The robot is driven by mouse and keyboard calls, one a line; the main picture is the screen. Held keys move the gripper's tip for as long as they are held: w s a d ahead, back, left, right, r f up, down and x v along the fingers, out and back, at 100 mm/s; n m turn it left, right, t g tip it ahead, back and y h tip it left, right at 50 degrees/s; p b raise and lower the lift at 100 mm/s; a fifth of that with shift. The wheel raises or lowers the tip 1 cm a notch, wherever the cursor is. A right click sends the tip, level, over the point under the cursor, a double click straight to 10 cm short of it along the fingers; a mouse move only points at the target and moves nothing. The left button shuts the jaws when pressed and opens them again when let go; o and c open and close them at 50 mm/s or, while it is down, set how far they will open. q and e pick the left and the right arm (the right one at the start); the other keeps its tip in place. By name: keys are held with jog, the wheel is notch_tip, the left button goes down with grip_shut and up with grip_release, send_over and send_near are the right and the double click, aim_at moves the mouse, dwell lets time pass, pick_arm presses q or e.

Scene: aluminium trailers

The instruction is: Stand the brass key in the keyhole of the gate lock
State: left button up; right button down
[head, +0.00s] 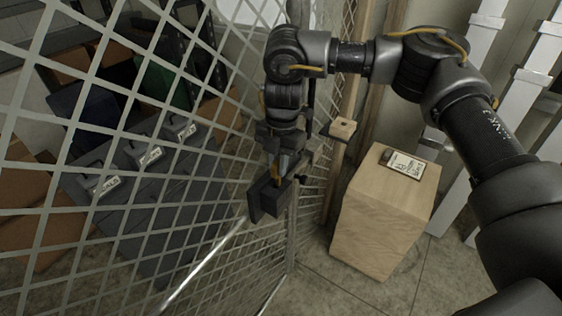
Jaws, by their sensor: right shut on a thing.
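My right gripper (279,158) points down in front of the mesh gate, just above the gate lock. It is shut on the brass key (277,171), of which only a small yellowish part shows between the fingers. The gate lock (268,200) is a dark box on the gate's edge, at the end of a pale metal rail. The key's lower end is at or just above the lock's top; I cannot tell whether it is in the keyhole. The keyhole is hidden by the gripper and key. My left gripper is not in view.
The mesh gate (225,80) fills the left side, with dark cases (145,158) behind it. A wooden pedestal (378,225) with a labelled card (404,164) stands to the right. Floor shows at the bottom.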

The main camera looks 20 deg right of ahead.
notch_tip(320, 180, down, 2)
jog(key=shift+a+f+b, duration=0.1)
jog(key=shift+a+b, duration=0.05)
jog(key=shift+b, duration=0.25)
jog(key=shift+s+f+b, duration=0.2)
jog(key=shift+f+b, duration=0.4)
jog(key=shift+f, duration=0.55)
jog(key=c, duration=1.8)
grip_release()
jog(key=shift+o, duration=1.3)
jog(key=shift+w, duration=0.25)
jog(key=shift+o, duration=1.1)
jog(key=shift+w+r, duration=0.1)
jog(key=shift+r, duration=0.05)
jog(key=shift+r, duration=0.1)
